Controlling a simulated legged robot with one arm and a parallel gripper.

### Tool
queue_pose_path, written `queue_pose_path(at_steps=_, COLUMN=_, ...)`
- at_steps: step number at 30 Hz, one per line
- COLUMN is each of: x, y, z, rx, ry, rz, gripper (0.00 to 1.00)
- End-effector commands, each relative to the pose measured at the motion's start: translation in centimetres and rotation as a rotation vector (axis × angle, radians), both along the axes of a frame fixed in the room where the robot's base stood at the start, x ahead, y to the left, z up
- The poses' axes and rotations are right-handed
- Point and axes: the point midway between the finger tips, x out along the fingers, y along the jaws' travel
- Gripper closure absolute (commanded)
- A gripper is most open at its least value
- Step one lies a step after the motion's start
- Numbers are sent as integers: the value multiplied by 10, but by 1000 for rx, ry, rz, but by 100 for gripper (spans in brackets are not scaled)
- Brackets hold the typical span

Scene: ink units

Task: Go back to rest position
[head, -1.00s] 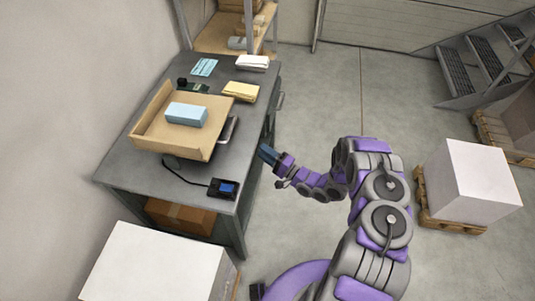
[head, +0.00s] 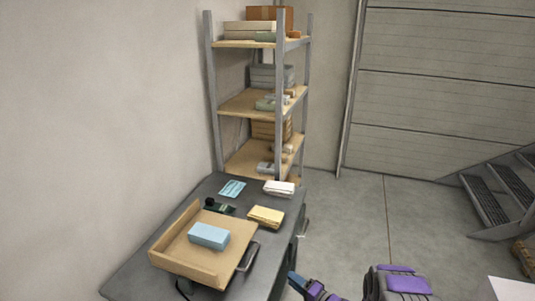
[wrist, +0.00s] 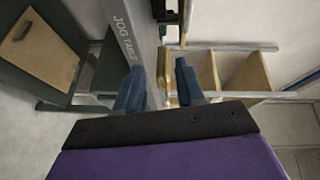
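My gripper (head: 297,281) shows at the bottom of the head view, just right of the grey table (head: 150,269) and apart from it. In the wrist view my gripper (wrist: 158,88) has its two blue fingers spread apart, with nothing visible between them. The lower arm is cut off by the frame in the head view.
A yellow packet (head: 265,216), a white packet (head: 279,187) and a light blue packet (head: 232,188) lie on the table. A tall shelf (head: 214,100) stands behind it. Metal stairs (head: 490,200) are at the right. The floor (head: 350,225) between is clear.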

Motion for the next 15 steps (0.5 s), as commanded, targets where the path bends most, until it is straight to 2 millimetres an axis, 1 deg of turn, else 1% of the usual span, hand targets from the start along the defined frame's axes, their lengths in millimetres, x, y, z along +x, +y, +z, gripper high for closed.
queue_pose_path(at_steps=1, x=10, y=-9, z=6, rx=-90, ry=-5, rz=-15, gripper=62)
queue_pose_path(at_steps=3, x=22, y=-25, z=10, rx=-221, ry=-4, rz=-44, gripper=62)
queue_pose_path(at_steps=5, x=31, y=-38, z=17, rx=-328, ry=0, rz=-68, gripper=62)
queue_pose_path(at_steps=6, x=35, y=-48, z=20, rx=-398, ry=8, rz=-84, gripper=62)
queue_pose_path(at_steps=10, x=45, y=-79, z=38, rx=-613, ry=33, rz=-132, gripper=62)
queue_pose_path(at_steps=13, x=49, y=-102, z=59, rx=-762, ry=55, rz=-167, gripper=62)
queue_pose_path(at_steps=15, x=48, y=-118, z=75, rx=-860, ry=77, rz=-190, gripper=62)
